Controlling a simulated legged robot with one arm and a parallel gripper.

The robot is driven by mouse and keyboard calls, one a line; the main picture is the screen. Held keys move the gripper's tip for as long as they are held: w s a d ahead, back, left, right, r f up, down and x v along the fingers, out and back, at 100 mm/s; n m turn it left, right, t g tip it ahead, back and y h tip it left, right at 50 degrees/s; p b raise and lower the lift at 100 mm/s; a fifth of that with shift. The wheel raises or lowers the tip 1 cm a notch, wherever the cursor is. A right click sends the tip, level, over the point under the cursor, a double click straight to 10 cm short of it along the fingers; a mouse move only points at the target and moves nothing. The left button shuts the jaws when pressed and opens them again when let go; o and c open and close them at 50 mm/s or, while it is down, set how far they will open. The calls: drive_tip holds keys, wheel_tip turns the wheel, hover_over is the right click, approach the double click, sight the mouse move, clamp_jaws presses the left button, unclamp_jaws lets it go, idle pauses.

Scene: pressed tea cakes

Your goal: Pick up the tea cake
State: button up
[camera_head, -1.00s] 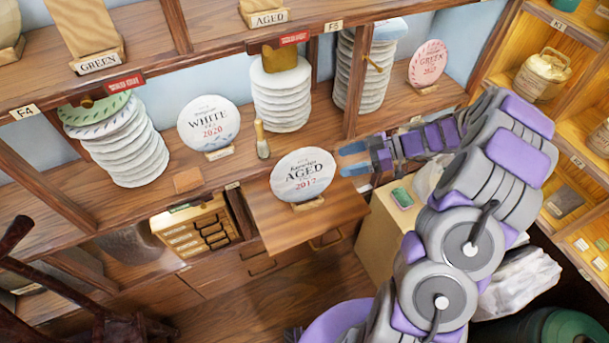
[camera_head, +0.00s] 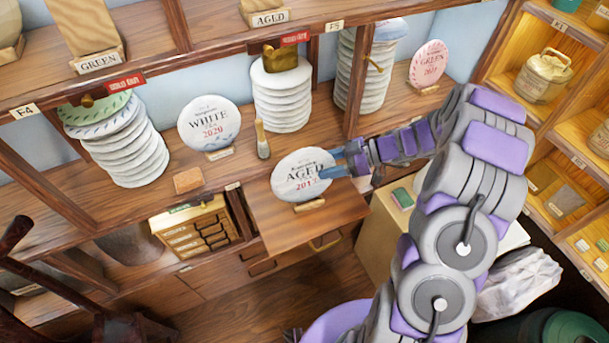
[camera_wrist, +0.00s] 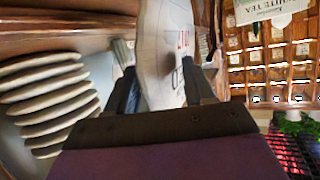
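The tea cake (camera_head: 296,171) is a white disc lettered "AGED 2017". It leans upright on a small wooden stand (camera_head: 309,206) on a wooden pull-out board. My gripper (camera_head: 333,164) reaches in from the right with its blue-grey fingers at the cake's right edge, one in front of the face and one behind. In the wrist view the cake (camera_wrist: 165,45) shows nearly edge-on between the two dark fingers of my gripper (camera_wrist: 158,80). The fingers look spread around it, not closed. Contact cannot be told clearly.
The pull-out board (camera_head: 345,208) has bare wood around the stand. Behind it stand a "WHITE 2020" cake (camera_head: 208,124), a stack of cakes (camera_head: 281,100) and a small brush (camera_head: 262,140). A box with a green item (camera_head: 402,198) is at the right, below my arm.

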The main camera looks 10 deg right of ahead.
sight(325, 157)
clamp_jaws()
idle(0.7)
drive_tip(key=shift+w+r, duration=0.1)
drive_tip(key=shift+r, duration=0.7)
wheel_tip(325, 157, up, 2)
drive_tip(key=shift+r, duration=0.1)
drive_tip(key=s+r, duration=0.1)
drive_tip(key=s, duration=1.5)
drive_tip(key=shift+a+r, duration=0.15)
drive_tip(key=shift+a, duration=0.3)
